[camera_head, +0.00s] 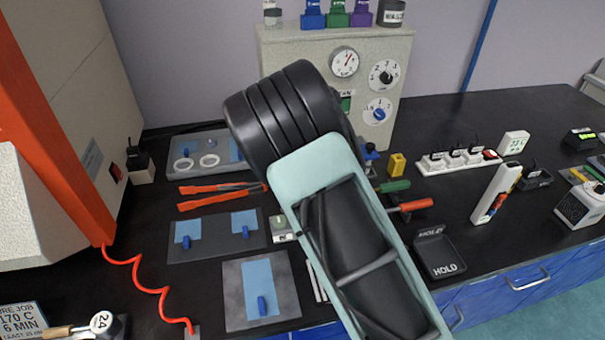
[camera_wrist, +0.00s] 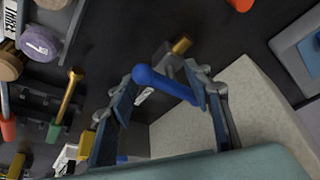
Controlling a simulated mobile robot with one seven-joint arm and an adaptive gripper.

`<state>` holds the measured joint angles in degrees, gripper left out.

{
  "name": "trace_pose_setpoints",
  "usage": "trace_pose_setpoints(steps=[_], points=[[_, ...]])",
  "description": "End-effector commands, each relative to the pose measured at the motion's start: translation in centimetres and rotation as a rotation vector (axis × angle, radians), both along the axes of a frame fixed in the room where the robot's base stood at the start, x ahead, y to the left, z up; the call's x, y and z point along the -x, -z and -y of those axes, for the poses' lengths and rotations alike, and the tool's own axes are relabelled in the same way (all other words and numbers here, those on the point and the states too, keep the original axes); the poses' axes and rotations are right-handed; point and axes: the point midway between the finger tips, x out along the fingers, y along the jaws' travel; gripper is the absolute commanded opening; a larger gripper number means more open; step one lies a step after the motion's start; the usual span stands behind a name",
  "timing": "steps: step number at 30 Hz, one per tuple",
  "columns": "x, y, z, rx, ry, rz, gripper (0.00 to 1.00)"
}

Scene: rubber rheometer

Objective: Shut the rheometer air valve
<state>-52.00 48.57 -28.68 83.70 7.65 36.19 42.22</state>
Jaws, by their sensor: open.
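The air valve shows in the wrist view as a blue lever handle (camera_wrist: 165,85) on a grey body with a brass fitting (camera_wrist: 181,46). My gripper (camera_wrist: 161,80) is open, with one finger on each side of the blue handle. I cannot tell whether either finger touches it. In the head view my arm hides the gripper. A small blue part (camera_head: 370,151) shows just right of my arm, by the rheometer cabinet (camera_head: 395,45); it may be part of the valve.
A yellow block (camera_head: 396,164), a green-handled tool (camera_head: 394,186) and a red-handled tool (camera_head: 412,205) lie right of my arm. A power strip (camera_head: 458,160) and a black HOLD tray (camera_head: 440,255) are farther right. Grey plates with blue pieces (camera_head: 260,290) lie left.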

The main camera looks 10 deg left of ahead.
Motion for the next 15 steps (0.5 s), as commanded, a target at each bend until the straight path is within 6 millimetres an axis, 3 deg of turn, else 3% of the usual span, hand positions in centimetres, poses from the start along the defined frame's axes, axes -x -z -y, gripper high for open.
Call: trace_pose_setpoints(steps=[7,15], points=[[0.6,-1.8,-0.5,-0.004,-0.005,0.004,0.46],[2.7,-7.1,-0.8,-0.005,-0.003,0.003,0.46]])
